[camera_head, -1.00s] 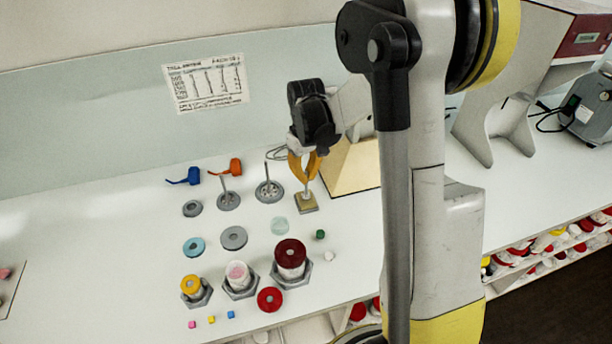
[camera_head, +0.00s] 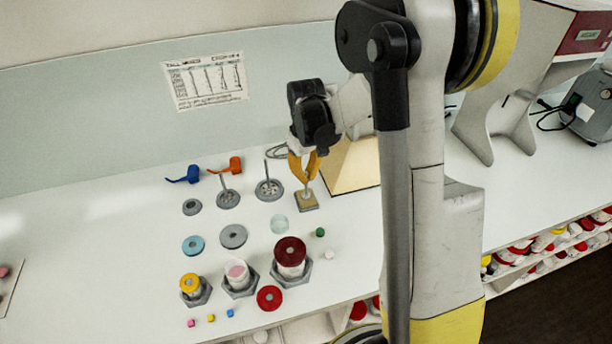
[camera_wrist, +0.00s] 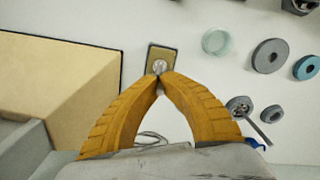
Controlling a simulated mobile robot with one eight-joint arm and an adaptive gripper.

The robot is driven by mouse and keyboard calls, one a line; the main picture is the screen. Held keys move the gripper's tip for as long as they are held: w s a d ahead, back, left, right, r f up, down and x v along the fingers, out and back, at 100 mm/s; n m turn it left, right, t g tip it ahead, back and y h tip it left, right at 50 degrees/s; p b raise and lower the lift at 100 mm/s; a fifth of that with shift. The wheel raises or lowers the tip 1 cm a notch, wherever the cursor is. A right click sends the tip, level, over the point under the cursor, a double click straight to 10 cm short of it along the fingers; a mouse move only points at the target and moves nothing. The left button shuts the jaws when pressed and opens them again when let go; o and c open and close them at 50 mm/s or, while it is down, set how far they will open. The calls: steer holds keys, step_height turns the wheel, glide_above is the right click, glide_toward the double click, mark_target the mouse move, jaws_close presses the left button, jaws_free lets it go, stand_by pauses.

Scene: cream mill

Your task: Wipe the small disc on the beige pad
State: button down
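My gripper (camera_head: 306,178) has its orange fingers pointing down over the beige pad (camera_head: 309,205), which lies on the white bench beside a large beige block. In the wrist view, the fingertips (camera_wrist: 161,76) come together on a thin pale stem. The small disc (camera_wrist: 160,66), round and greyish white, shows just past the fingertips, over the pad (camera_wrist: 164,49). In the head view the stem (camera_head: 306,190) runs down from the fingers to the pad. Whether the disc presses on the pad or hovers just above it is hard to tell.
The large beige block (camera_head: 352,165) stands close to the right of my gripper. Two perforated discs with upright rods (camera_head: 228,199) (camera_head: 269,189) stand to the left. A pale green disc (camera_head: 279,224), a grey ring (camera_head: 233,236) and a dark red-topped jar (camera_head: 291,254) are nearer the front.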

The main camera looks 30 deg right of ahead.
steer(key=shift+s, duration=0.2)
steer(key=shift+s+a, duration=0.1)
steer(key=shift+s, duration=0.3)
steer(key=shift+w, duration=0.15)
steer(key=shift+w+d, duration=0.25)
steer(key=shift+w, duration=0.8)
steer(key=shift+s, duration=0.15)
steer(key=shift+s+a+b, duration=0.25)
steer(key=shift+s+b, duration=0.05)
steer(key=shift+s, duration=0.75)
steer(key=shift+w, duration=0.15)
steer(key=shift+w+d, duration=0.25)
steer(key=shift+w, duration=0.75)
